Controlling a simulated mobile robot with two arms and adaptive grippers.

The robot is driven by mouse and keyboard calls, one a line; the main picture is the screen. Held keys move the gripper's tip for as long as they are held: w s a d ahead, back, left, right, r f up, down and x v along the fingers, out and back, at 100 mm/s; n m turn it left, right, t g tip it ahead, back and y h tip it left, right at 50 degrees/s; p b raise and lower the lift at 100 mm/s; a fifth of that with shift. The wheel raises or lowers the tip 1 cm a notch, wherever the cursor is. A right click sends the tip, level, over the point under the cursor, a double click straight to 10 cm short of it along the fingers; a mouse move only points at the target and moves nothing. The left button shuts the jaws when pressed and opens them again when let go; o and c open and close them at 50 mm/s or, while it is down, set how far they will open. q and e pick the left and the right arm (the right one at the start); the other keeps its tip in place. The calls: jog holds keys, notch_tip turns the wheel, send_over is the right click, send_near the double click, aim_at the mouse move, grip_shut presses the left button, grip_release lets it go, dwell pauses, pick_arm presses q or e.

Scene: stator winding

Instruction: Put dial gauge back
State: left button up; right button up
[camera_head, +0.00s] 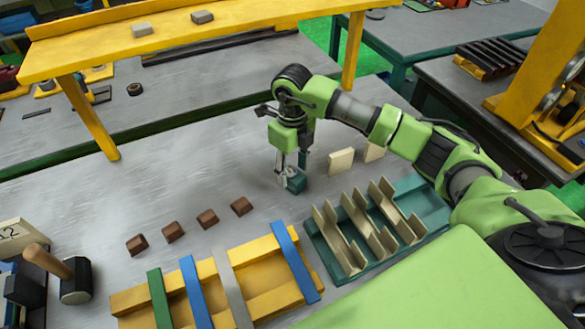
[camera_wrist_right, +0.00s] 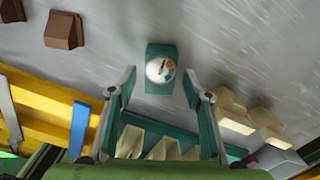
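The dial gauge is a small teal block with a round white dial. In the head view the gauge (camera_head: 297,183) stands on the grey bench at my right gripper's fingertips. In the right wrist view the gauge (camera_wrist_right: 161,68) lies ahead between the two fingers, with a gap on both sides. My right gripper (camera_head: 286,178) is open and points down; it also shows in the wrist view (camera_wrist_right: 159,88). The fingers partly hide the gauge in the head view. My left gripper is out of view.
A teal tray (camera_head: 322,252) with beige slotted holders stands right of centre. A yellow rack (camera_head: 262,262) with coloured bars is left of it. Several brown blocks (camera_head: 207,219) line the bench. A beige block (camera_head: 341,161) stands behind. A yellow shelf (camera_head: 240,28) spans the back.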

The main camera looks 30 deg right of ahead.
aim_at(292, 174)
jog(key=shift+r, duration=0.15)
jog(key=shift+r+p, duration=0.3)
jog(key=shift+p, duration=0.1)
jog(key=shift+r+p, duration=0.5)
jog(key=shift+w+r+b, duration=0.1)
jog(key=shift+r+b, duration=0.55)
jog(key=shift+b, duration=0.2)
notch_tip(292, 174, up, 10)
jog(key=b, duration=0.2)
